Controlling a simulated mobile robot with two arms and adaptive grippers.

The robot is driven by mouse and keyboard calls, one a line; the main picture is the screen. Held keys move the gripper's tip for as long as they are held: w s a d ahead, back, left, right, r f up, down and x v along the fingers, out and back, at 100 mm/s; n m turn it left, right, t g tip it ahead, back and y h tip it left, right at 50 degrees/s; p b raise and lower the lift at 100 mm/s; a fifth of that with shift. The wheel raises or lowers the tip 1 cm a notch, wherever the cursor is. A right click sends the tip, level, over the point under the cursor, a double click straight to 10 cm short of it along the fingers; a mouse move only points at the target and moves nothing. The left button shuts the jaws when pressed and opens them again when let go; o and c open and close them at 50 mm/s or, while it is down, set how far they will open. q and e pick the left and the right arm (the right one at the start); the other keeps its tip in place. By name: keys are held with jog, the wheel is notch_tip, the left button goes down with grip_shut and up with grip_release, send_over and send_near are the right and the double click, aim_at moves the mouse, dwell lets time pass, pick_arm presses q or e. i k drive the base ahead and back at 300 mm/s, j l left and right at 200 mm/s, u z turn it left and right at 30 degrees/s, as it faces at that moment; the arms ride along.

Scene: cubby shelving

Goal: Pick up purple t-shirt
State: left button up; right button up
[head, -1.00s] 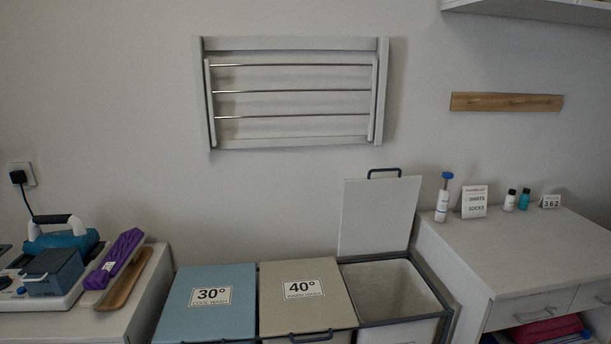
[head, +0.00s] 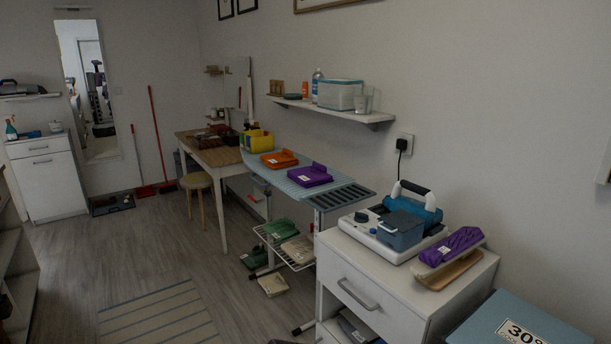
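A purple folded item (head: 310,176), which looks like a folded t-shirt with a small white tag, lies on the light blue ironing board (head: 345,193). An orange folded item (head: 280,158) lies beside it, farther back. Another purple item (head: 453,245), long and textured, rests on a wooden piece on the white cabinet; I cannot tell what it is. Neither of my grippers is in view.
A steam iron (head: 413,206) and a dark blue box stand on the white cabinet (head: 380,290). A wall shelf (head: 335,110) hangs above the board. Folded cloths lie on a rack below. A wooden table (head: 213,150) and stool (head: 197,181) stand beyond. The floor at left is mostly open.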

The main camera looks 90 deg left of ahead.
aim_at(307, 177)
jog(key=u, duration=2.8)
jog(key=i+j+z, duration=0.1)
jog(key=i+j, duration=0.2)
jog(key=i+j+z, duration=0.1)
jog(key=i+j, duration=0.2)
jog(key=j, duration=0.25)
